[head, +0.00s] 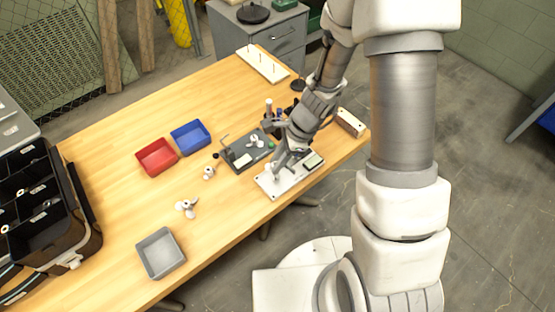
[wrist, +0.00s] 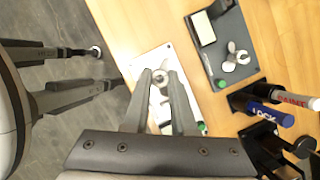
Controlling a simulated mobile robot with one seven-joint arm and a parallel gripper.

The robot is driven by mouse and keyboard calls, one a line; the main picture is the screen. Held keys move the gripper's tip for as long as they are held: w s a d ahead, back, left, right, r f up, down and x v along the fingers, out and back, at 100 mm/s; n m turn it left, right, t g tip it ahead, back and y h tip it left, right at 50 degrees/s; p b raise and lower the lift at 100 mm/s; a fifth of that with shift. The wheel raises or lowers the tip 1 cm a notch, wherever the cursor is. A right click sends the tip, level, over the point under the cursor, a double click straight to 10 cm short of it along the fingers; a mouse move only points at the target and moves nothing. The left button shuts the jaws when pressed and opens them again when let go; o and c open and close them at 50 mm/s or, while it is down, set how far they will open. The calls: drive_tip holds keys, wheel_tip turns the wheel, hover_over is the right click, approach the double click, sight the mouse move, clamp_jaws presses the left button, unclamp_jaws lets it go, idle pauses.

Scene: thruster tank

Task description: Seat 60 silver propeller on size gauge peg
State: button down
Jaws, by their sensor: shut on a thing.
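My gripper (wrist: 161,76) is shut on a small silver propeller (wrist: 159,78), seen between the fingertips in the wrist view. It is low over the white gauge plate (wrist: 148,62), near the plate's left end in the head view, where the plate also shows (head: 289,186). I cannot tell whether the propeller sits around a peg or above it; the fingers and propeller hide that spot. In the head view my gripper (head: 272,170) covers most of the held propeller. The plate carries a small dark-framed pale panel (head: 313,161) at its right end.
A dark grey tray (head: 236,163) with another propeller (wrist: 237,57) lies beside the plate. Markers (wrist: 270,117) stand in a black holder close by. Two loose propellers (head: 187,207) (head: 209,173), red (head: 157,157), blue (head: 190,138) and grey (head: 160,253) bins occupy the table's left.

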drive_tip(key=shift+f, duration=0.25)
idle(0.3)
drive_tip(key=shift+f+b, duration=0.5)
drive_tip(key=shift+b, duration=0.2)
drive_tip(key=shift+f, duration=0.1)
drive_tip(key=shift+f+b, duration=0.6)
drive_tip(key=shift+b, duration=0.05)
drive_tip(key=shift+f, duration=0.1)
drive_tip(key=shift+f+b, duration=0.5)
drive_tip(key=shift+b, duration=0.1)
drive_tip(key=shift+f, duration=0.25)
drive_tip(key=shift+f+b, duration=0.25)
drive_tip(key=shift+b, duration=0.2)
